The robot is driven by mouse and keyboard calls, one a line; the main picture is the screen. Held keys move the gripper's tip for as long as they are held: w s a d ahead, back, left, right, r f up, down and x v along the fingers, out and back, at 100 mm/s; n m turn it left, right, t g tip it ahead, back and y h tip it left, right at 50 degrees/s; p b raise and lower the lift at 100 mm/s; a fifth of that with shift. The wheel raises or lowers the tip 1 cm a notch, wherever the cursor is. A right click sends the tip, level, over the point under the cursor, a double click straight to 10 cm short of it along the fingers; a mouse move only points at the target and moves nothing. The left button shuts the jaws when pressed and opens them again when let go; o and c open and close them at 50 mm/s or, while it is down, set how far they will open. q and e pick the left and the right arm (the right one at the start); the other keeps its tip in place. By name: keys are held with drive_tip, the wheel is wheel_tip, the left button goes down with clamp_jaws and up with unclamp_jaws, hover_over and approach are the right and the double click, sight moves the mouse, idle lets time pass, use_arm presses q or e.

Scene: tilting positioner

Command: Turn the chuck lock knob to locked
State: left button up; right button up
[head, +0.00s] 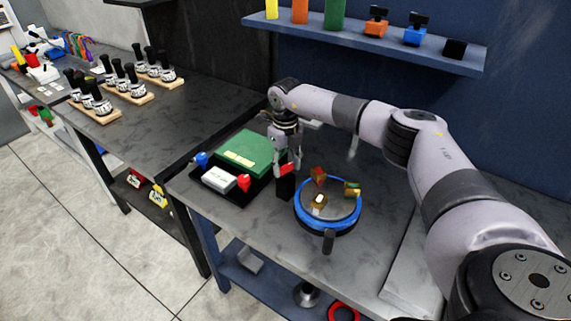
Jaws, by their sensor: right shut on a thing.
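The tilting positioner has a round grey plate with a blue rim (300,213), with several small brass and orange-red pieces on it and a dark handle (328,241) at its front. A red knob-like part (287,169) sits on top of a black post (285,188) just left of the plate. My right gripper (287,163) comes down from above and is shut on this red part, which its fingers partly hide. I cannot read the red part's lock position. My left gripper is not in view.
Left of the post stands a green box (250,150) on a black base, with a white block (219,179), a blue knob (202,159) and another red knob (243,181). A blue shelf (370,45) hangs behind. The bench's front right is clear.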

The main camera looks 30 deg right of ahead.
drive_tip(key=m, duration=0.3)
drive_tip(key=shift+m, duration=0.4)
drive_tip(key=m, duration=0.3)
drive_tip(key=shift+m, duration=0.3)
drive_tip(key=m+p, duration=0.1)
drive_tip(key=m, duration=0.2)
drive_tip(key=shift+m, duration=0.3)
drive_tip(key=shift+w+m+p, duration=0.1)
drive_tip(key=shift+m+p, duration=0.2)
drive_tip(key=shift+m, duration=1.5)
drive_tip(key=o, duration=1.2)
drive_tip(key=shift+c, duration=0.2)
